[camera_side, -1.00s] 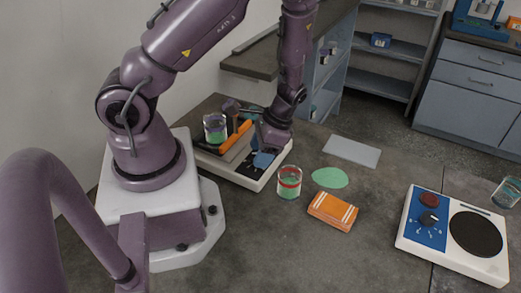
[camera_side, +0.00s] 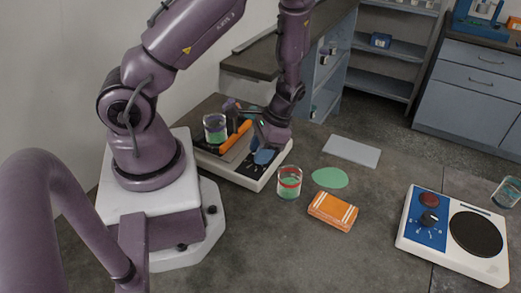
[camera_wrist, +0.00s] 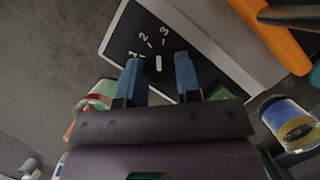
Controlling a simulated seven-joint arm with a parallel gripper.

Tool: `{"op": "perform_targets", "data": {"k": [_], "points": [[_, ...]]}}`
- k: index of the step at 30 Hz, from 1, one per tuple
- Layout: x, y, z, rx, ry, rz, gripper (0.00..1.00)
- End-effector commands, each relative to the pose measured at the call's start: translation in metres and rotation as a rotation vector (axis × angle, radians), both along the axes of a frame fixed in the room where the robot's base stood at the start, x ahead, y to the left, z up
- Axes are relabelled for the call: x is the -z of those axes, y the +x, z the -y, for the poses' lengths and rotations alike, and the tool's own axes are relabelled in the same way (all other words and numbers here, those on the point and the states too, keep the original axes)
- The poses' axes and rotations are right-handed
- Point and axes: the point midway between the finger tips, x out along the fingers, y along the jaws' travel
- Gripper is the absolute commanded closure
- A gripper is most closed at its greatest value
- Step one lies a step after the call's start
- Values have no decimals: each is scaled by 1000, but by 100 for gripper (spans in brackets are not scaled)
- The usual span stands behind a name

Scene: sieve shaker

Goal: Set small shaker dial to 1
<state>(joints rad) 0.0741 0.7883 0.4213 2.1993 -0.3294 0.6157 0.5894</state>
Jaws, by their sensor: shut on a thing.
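The shaker (camera_side: 240,178) under my gripper is a low pale box with a black control panel. In the wrist view this panel (camera_wrist: 125,30) carries white numbers, with 2 and 3 readable and another mark to their left. The small dark dial (camera_wrist: 158,72) has a white pointer line and sits between my two blue fingers. My gripper (camera_wrist: 158,62) is shut on the dial, one finger on each side. The pointer aims roughly up in the wrist view; the exact setting is unclear. In the side view my gripper (camera_side: 262,153) hides the dial.
An orange bar (camera_side: 236,136) and a jar with green contents (camera_side: 214,127) are on the shaker's left part. A larger blue-panelled device (camera_side: 409,240) stands far right.

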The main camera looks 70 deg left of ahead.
Motion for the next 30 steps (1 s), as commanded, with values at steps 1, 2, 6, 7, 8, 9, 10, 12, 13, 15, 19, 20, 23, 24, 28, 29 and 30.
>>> {"op": "perform_targets", "data": {"k": [1,2,6,7,8,9,10,12,13,15,19,20,23,24,28,29,30], "points": [[-1,0,-1,-38,-1,1,92],[-1,0,-1,-64,-1,1,92],[-1,0,-2,-190,-2,1,92],[-1,0,-2,-220,-2,1,92],[-1,0,-2,-249,-2,1,92],[-1,0,-3,-288,-2,2,92],[-1,0,-3,-316,-2,2,92],[-1,0,-3,-383,-1,2,92],[-1,0,-3,-411,-2,2,92],[-1,0,-3,-477,-2,2,92],[-1,-1,-4,-602,-3,1,92],[-1,-1,-4,-630,-2,1,92],[-1,-1,-5,-721,-2,1,92],[-1,-2,-5,-758,-2,1,92],[-1,-2,-6,-864,-2,2,92],[-1,-2,-6,-886,-2,2,92],[-1,-2,-6,-913,-1,2,92]]}}
